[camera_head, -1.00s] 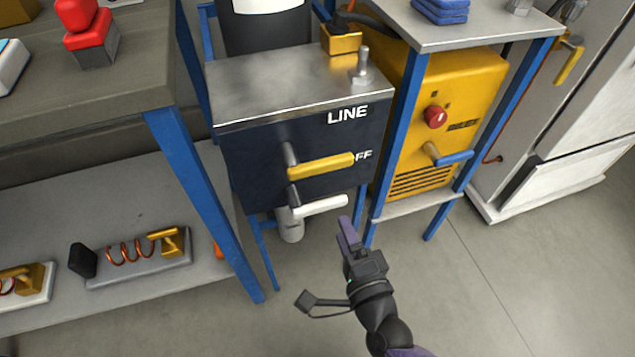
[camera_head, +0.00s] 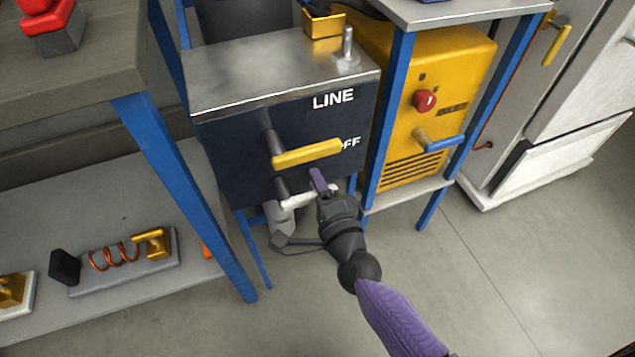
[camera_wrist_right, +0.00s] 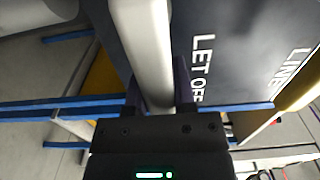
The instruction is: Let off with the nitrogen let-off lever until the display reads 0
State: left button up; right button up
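The white let-off lever (camera_head: 300,199) sticks out low on the front of a dark panel (camera_head: 235,150), below a yellow lever (camera_head: 307,153). My right gripper (camera_head: 322,183) is at the lever's free right end, one purple finger showing above it. In the right wrist view the white lever (camera_wrist_right: 150,50) runs between the two fingers (camera_wrist_right: 159,90), beside the "LET OFF" lettering. Whether the fingers press on it or stand slightly apart I cannot tell. No display reading shows in these frames. My left gripper is not in view.
A yellow machine (camera_head: 440,105) with a red knob (camera_head: 425,100) and blue handle (camera_head: 445,143) stands right of the panel in a blue-legged frame. A bench with a lower shelf (camera_head: 90,200) is at left. The floor (camera_head: 520,280) at front right is clear.

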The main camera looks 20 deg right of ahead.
grip_shut()
dwell(0.5)
dwell(0.3)
